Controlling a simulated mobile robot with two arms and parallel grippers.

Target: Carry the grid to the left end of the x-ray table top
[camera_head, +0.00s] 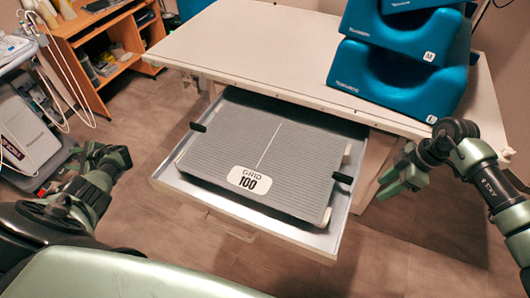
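The grid (272,150), a flat grey ribbed plate with a pale centre line and a "GRID 100" label, lies in an open drawer (228,212). Black tabs stick out at its left (198,127) and right (342,178) sides. The drawer extends from under the x-ray table top (240,45), whose left part is bare. My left gripper (112,158) is left of the drawer, apart from the grid. My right gripper (394,182) is right of the drawer, also apart from it. Neither appears to hold anything. Their finger gaps are unclear.
Stacked blue foam supports (395,80) cover the table's right part. A wooden shelf unit (105,50) stands at the back left. A grey and white machine (30,135) with cables stands at the left edge. Open floor lies between it and the drawer.

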